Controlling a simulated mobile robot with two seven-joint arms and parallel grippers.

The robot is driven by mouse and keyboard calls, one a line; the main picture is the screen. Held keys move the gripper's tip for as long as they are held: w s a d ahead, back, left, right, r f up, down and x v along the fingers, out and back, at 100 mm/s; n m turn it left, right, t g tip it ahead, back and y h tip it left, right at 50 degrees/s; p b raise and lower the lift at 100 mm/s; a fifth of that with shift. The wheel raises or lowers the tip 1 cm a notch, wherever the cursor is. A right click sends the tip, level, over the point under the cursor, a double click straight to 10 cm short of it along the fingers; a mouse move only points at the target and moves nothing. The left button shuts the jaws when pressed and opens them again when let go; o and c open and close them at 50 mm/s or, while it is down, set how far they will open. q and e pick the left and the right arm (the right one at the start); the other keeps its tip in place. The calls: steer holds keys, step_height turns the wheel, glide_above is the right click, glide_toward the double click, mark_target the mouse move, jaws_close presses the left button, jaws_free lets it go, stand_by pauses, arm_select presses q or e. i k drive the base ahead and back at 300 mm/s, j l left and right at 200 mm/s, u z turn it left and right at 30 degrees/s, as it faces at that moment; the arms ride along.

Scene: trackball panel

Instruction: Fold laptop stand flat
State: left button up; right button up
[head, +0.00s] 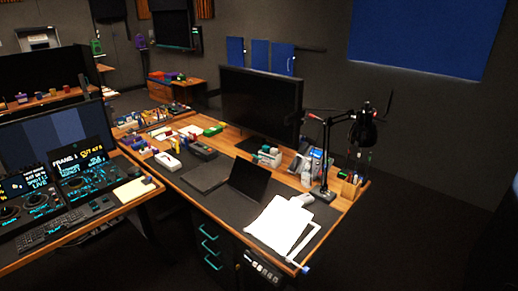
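A dark, thin panel (250,180) stands tilted on the wooden desk (338,204), just left of the white papers. It looks like the raised laptop stand, but it is small and dark here, so I cannot be sure. A flat dark sheet or slab (206,175) lies to its left, close beside it. The hinge or legs of the panel cannot be made out. Neither of my grippers shows in the head view.
White papers (279,226) lie at the desk's near right end. A black monitor (261,103) and black desk lamp (363,130) stand behind. A pen holder (351,186) is at the right edge. A control console (60,190) stands left, across a dark gap.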

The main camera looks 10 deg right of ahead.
mark_target(281, 225)
steer(key=i+l+u, duration=0.1)
steer(key=l, duration=0.25)
steer(key=i+l+u, duration=0.1)
steer(key=i+l, duration=0.25)
steer(key=i+l+u, duration=0.1)
steer(key=l, duration=0.3)
steer(key=i+l+u, duration=0.1)
steer(key=i+l, duration=0.15)
steer(key=i+l+u, duration=0.15)
steer(key=l, duration=0.35)
steer(key=i+l+u, duration=0.1)
steer(key=l, duration=0.35)
steer(key=i+l+u, duration=0.1)
steer(key=l, duration=0.3)
steer(key=i+l+u, duration=0.1)
steer(key=l, duration=0.35)
steer(key=i+l+u, duration=0.1)
steer(key=l+u, duration=0.2)
steer(key=l, duration=1)
steer(key=l+u, duration=0.3)
steer(key=l, duration=1)
steer(key=i+l+u, duration=0.1)
steer(key=l+u, duration=0.2)
steer(key=l, duration=0.2)
steer(key=l+u, duration=0.35)
steer(key=l, duration=0.2)
